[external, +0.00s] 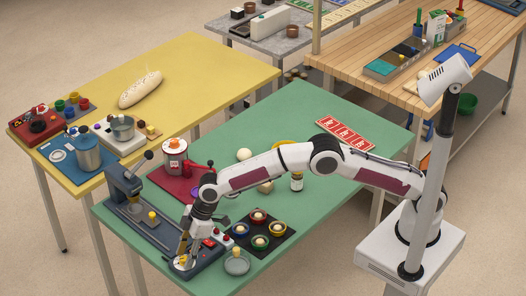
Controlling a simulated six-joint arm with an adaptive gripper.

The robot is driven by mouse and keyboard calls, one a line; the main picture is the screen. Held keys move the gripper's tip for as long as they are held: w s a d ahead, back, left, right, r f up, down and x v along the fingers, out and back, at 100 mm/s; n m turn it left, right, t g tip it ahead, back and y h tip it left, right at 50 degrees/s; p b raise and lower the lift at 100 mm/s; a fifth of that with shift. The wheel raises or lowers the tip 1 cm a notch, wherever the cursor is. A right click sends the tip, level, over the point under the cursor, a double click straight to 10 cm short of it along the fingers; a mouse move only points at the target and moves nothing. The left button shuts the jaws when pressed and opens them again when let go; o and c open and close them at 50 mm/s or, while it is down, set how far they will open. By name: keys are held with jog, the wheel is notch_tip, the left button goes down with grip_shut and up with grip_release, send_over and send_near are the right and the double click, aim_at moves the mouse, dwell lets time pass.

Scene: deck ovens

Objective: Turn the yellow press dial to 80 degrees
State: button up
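The blue-grey press (122,192) stands along the near-left edge of the green table, with its upright at the left end. A small yellow piece (152,215) sits on its bed. A round pale dial face with a yellow-orange part (182,263) is at the press's near end. My gripper (187,256) points down right at this dial, with its fingertips at or just above the yellow part. The fingers hide some of the dial, so its angle is not readable. Whether the fingers grip it is too small to tell.
A red device with small buttons (212,241) is close right of my gripper. A pot on a red base (174,157) stands behind.

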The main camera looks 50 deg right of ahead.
jog(key=shift+c, duration=0.4)
jog(key=c, duration=1)
jog(key=shift+s+m, duration=0.1)
jog(key=shift+m, duration=0.7)
jog(key=shift+s+a+m+t+h, duration=0.1)
jog(key=shift+m+t+h, duration=0.55)
jog(key=shift+m, duration=1.05)
jog(key=shift+a+f+m+t+h, duration=0.1)
jog(key=shift+m+t+h, duration=0.2)
jog(key=shift+m, duration=0.75)
jog(key=shift+m+t+h, duration=0.15)
jog(key=shift+m+h, duration=0.2)
jog(key=shift+m, duration=1)
